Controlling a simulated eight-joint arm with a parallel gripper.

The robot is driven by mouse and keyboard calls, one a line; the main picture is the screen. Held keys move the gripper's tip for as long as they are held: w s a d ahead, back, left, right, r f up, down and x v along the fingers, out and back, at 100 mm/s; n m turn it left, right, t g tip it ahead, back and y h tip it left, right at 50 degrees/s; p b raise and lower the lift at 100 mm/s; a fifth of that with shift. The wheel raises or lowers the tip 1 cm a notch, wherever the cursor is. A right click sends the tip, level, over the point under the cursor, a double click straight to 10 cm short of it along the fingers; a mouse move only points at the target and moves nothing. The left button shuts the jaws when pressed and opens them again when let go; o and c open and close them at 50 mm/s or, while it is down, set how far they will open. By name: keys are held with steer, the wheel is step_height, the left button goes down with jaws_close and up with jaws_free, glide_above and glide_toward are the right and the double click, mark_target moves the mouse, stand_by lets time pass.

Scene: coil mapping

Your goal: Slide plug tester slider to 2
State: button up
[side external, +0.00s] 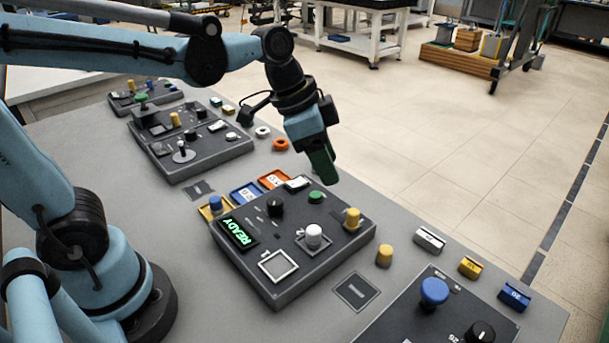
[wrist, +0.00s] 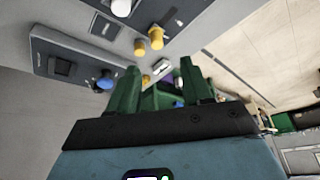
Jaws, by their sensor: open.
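A dark panel (side external: 290,285) with a lit green READY display (side external: 238,233) sits at the middle of the table in the side external view. It carries a black knob (side external: 275,207), a green button (side external: 316,197), a white knob (side external: 314,236) and a yellow knob (side external: 352,218). I cannot tell which part is the plug tester slider, and no number 2 is readable. My gripper (side external: 323,168), with green fingers, hangs above the far edge of this panel, apart from it. In the wrist view my gripper (wrist: 160,84) is open, its two fingers spread.
A second panel (side external: 400,322) with a blue knob (side external: 434,291) stands front right. Another panel (side external: 190,165) with a lever lies back left. Small coloured trays (side external: 245,194) and a loose yellow cylinder (side external: 384,255) lie near the middle panel. The floor (side external: 430,150) to the right is open.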

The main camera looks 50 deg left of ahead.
mark_target(353, 211)
steer(key=shift+m, duration=0.4)
steer(key=x, duration=0.8)
steer(key=d+x, duration=0.1)
steer(key=x, duration=0.3)
steer(key=shift+w+f, duration=0.1)
jaws_close()
